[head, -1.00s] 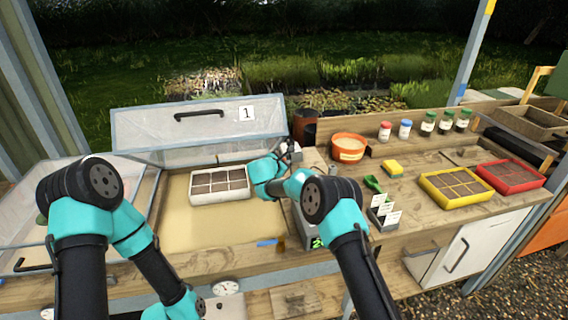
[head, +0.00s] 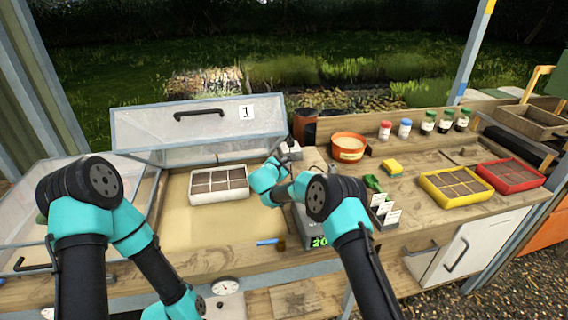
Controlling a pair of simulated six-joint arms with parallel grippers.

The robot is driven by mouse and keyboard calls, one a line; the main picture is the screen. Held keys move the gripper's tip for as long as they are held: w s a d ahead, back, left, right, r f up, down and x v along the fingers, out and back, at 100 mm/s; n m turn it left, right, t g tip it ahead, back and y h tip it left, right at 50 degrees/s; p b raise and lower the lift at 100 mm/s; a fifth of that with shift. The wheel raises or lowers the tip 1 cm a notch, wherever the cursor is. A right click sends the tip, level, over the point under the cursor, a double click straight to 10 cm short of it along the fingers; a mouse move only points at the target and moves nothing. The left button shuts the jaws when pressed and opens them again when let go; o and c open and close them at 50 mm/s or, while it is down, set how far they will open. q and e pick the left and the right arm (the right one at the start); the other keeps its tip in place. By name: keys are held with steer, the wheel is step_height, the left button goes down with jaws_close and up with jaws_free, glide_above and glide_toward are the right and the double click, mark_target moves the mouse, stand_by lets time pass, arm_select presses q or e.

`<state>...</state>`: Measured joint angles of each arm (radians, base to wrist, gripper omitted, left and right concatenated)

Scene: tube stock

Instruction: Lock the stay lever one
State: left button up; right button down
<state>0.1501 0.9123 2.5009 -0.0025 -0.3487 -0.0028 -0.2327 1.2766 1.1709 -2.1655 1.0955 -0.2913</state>
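The cold-frame lid marked 1 (head: 225,130) is propped open, tilted up over a sandy bed (head: 190,225). My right gripper (head: 288,151) is at the lid's lower right corner, small and dark against a pale block there. I cannot tell whether its fingers are open or shut, or whether they touch anything. The stay lever cannot be made out clearly; the area at that corner is partly hidden by my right wrist. My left arm bends down to the bottom edge, and its gripper is out of view.
A white seed tray (head: 219,188) sits in the bed.

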steer(key=shift+s+f+t, duration=0.1)
steer(key=shift+s+t, duration=0.05)
steer(key=shift+t, duration=0.25)
steer(key=c, duration=1.1)
jaws_free()
steer(key=shift+s, duration=0.1)
steer(key=v, duration=1.7)
steer(key=shift+a, duration=0.15)
steer(key=shift+m, duration=0.3)
